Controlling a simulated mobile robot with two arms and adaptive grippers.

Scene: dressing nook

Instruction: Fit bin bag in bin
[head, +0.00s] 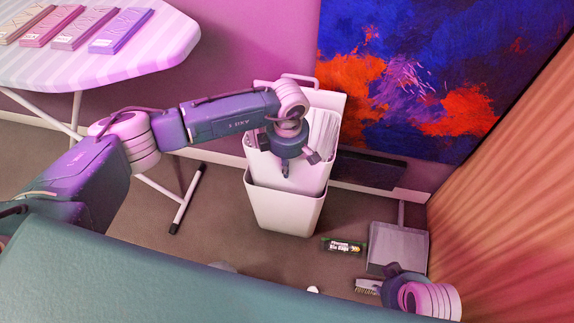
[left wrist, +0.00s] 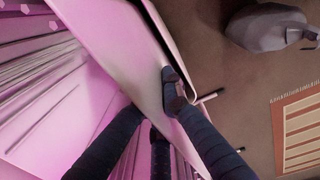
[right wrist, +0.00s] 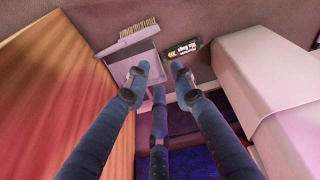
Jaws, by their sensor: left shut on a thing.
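A white bin (head: 284,212) stands on the floor against the pink wall. A white upper part (head: 300,173), which looks like an inner bucket, sits partly inside it, with its rim raised above the bin. My left gripper (head: 288,165) is shut on a thin white wall of this part; the wall also shows between the fingers in the left wrist view (left wrist: 155,55). A dark roll pack of bin bags (head: 343,246) lies on the floor right of the bin. My right gripper (right wrist: 161,72) is open and empty, above the floor near the dustpan.
An ironing board (head: 130,60) with several boxes stands at the left. A painting (head: 420,70) and an orange curtain (head: 515,180) bound the right.

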